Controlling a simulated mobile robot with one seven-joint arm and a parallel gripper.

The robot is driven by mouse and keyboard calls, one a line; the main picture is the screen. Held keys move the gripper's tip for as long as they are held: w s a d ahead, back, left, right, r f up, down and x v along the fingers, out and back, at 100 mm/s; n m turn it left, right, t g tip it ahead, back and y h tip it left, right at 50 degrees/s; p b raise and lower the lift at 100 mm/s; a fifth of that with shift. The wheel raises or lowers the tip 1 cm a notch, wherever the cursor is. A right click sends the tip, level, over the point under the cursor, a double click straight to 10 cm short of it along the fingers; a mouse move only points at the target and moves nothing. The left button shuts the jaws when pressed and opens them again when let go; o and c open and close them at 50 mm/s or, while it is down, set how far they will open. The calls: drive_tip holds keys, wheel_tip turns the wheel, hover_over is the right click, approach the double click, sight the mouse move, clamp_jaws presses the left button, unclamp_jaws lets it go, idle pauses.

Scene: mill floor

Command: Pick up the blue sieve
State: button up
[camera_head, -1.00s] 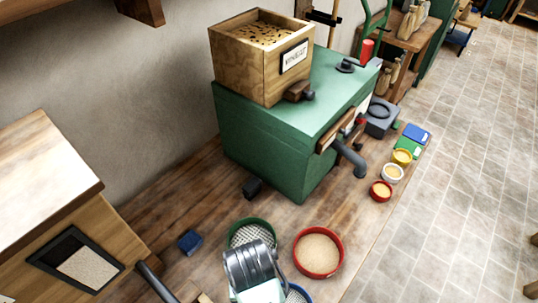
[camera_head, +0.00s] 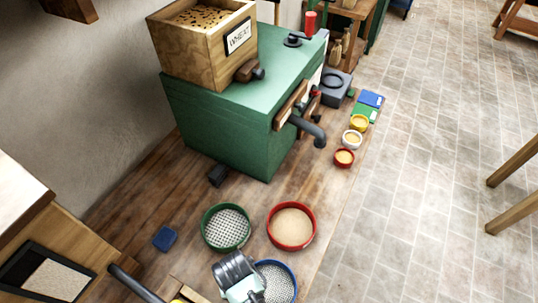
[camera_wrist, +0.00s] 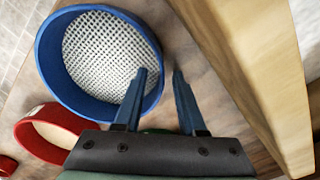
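The blue sieve (camera_head: 277,281), a round blue rim with a pale mesh, lies on the wooden bench at the bottom of the head view. It fills the upper left of the wrist view (camera_wrist: 105,55). My gripper (camera_head: 242,278) is at the sieve's left side in the head view and covers part of its rim. In the wrist view my gripper (camera_wrist: 160,74) is open and empty. Its left finger overlaps the inside of the sieve and its right finger is just outside the rim. I cannot tell whether the fingers are down at rim height.
A green sieve (camera_head: 226,227) and a red sieve (camera_head: 291,226) lie just behind. A green mill (camera_head: 230,110) with a wooden wheat hopper (camera_head: 200,45) stands at the back. A wooden box (camera_head: 40,250) is at the left. Small bowls line the bench's right edge.

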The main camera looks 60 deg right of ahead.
drive_tip(key=shift+f, duration=0.2)
clamp_jaws()
idle(1.3)
